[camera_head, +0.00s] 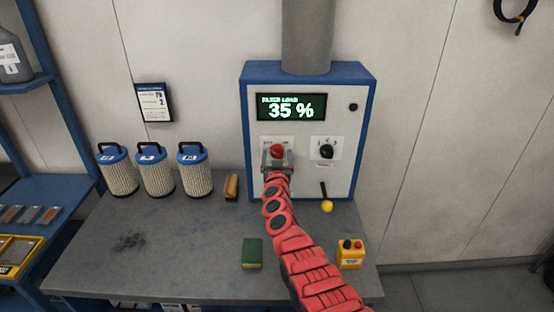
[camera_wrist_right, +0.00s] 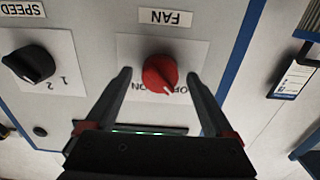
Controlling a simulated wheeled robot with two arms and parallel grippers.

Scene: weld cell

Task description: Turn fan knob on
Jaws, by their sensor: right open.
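The red fan knob (camera_head: 277,149) is on the white front of the blue-edged control box (camera_head: 368,90). In the right wrist view the knob (camera_wrist_right: 160,72) sits under a FAN label (camera_wrist_right: 166,17), on a plate with ON and OFF lettering. Its pale pointer mark aims toward the lettering; I cannot tell exactly which word it meets. My right gripper (camera_head: 277,162) is in front of the knob. In the wrist view the open fingers (camera_wrist_right: 160,78) stand on either side of the knob, with gaps visible. My left gripper is out of view.
A black speed knob (camera_head: 326,151) is beside the fan knob, with a yellow-tipped lever (camera_head: 326,205) below. The display (camera_head: 291,107) reads 35 %. On the bench (camera_head: 190,250) are three filters (camera_head: 156,175), a green sponge (camera_head: 252,253) and a yellow button box (camera_head: 349,257).

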